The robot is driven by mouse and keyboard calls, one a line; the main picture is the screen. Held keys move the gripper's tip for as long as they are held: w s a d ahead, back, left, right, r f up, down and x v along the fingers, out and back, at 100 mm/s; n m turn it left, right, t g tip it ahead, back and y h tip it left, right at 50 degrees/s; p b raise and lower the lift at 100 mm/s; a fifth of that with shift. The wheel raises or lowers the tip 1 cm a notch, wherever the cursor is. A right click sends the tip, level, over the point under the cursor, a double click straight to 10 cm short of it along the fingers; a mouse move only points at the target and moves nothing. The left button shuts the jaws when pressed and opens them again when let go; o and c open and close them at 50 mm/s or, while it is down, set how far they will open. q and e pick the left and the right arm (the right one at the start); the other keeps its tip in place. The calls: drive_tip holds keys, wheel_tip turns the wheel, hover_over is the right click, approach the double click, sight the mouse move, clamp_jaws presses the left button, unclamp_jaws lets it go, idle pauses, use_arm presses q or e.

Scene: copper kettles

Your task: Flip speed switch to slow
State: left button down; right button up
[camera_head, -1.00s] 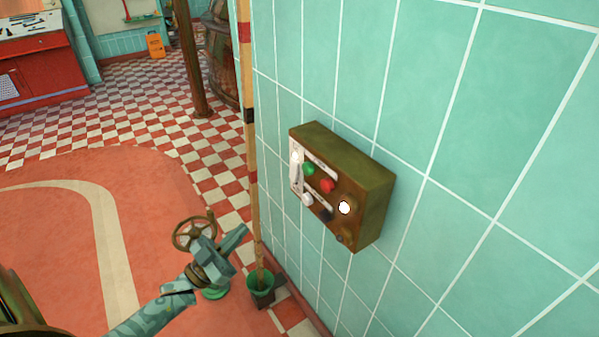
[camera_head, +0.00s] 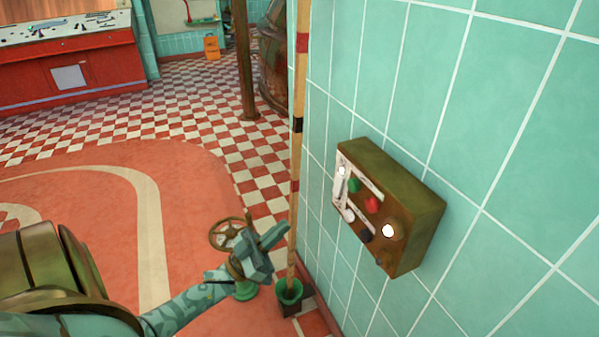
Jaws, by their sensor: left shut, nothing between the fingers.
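A brown control box (camera_head: 415,215) is fixed to the teal tiled wall right of the middle. Its face carries a green button (camera_head: 354,185), a red button (camera_head: 372,204), a lit white lamp (camera_head: 388,231), a dark knob and pale switch parts. A white switch lever (camera_head: 341,181) shows at the left edge of the face; its labels are too small to read. My left gripper (camera_head: 283,236) is shut and empty, left of the box and lower in the picture, apart from it. My right gripper is out of view.
A tan pole (camera_head: 299,130) stands in a green pot (camera_head: 289,292) between my gripper and the wall. A brown handwheel (camera_head: 226,234) is just behind my gripper. A red workbench (camera_head: 70,72) stands far left. The floor at left is open.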

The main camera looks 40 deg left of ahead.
sight(338, 188)
use_arm(q)
drive_tip(key=x, duration=0.3)
drive_tip(key=w+f+x, duration=0.1)
drive_tip(key=x, duration=0.3)
drive_tip(key=f+x, duration=0.1)
drive_tip(key=x, duration=0.3)
drive_tip(key=shift+w+d+b, duration=0.2)
drive_tip(key=shift+d+b, duration=0.1)
drive_tip(key=shift+b, duration=0.05)
drive_tip(key=shift+w+d, duration=0.2)
drive_tip(key=shift+w, duration=0.2)
drive_tip(key=shift+r, duration=0.1)
